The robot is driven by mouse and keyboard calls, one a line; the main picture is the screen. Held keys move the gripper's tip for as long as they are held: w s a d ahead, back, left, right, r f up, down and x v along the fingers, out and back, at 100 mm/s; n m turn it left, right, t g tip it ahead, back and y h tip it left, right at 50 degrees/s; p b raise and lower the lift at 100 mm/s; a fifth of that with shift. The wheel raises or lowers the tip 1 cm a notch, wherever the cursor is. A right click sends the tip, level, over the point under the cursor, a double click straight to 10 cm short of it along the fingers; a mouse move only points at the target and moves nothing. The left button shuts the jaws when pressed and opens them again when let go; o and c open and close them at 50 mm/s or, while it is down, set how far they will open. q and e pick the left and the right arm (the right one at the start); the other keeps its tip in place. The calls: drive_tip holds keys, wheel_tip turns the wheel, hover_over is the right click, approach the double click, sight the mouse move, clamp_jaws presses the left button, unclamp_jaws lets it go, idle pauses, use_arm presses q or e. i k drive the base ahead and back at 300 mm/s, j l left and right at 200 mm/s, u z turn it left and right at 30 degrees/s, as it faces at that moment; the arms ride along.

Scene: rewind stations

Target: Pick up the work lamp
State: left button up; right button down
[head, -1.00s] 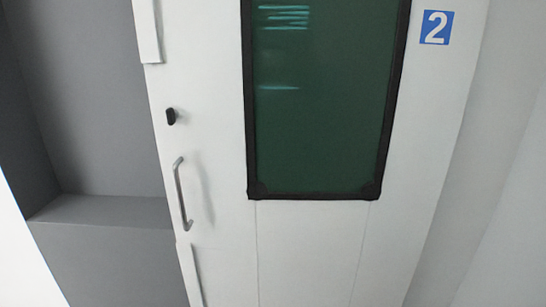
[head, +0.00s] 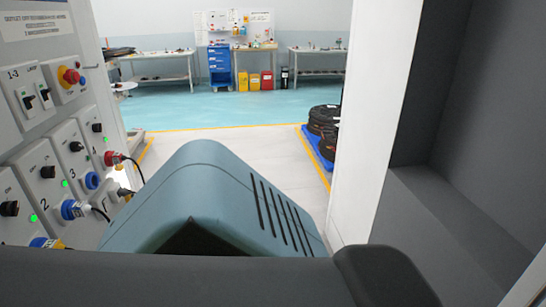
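I cannot make out a work lamp in the head view. A small warm glow shows behind the plugs at the left, but I cannot tell what it comes from. Neither of my grippers is in view. Items on the far benches are too small to identify.
A control panel (head: 50,130) with switches and plugged cables stands close at the left. A white frame edge (head: 375,120) and grey recess are close at the right. Beyond lie open floor (head: 235,140), a blue pallet (head: 318,150) of dark coils, workbenches (head: 160,62) and a blue drawer cabinet (head: 220,66).

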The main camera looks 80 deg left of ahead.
sight(118, 169)
drive_tip(key=i+u, duration=0.15)
drive_tip(key=i, duration=0.35)
drive_tip(key=u, duration=3.8)
drive_tip(key=i+l+z, duration=0.3)
drive_tip(key=i, duration=0.2)
drive_tip(key=i+l+z, duration=0.25)
drive_tip(key=i, duration=0.25)
drive_tip(key=i+z, duration=0.3)
drive_tip(key=i, duration=0.2)
drive_tip(key=i+u, duration=0.1)
drive_tip(key=i, duration=0.55)
drive_tip(key=i+l+u, duration=0.15)
drive_tip(key=i, duration=0.55)
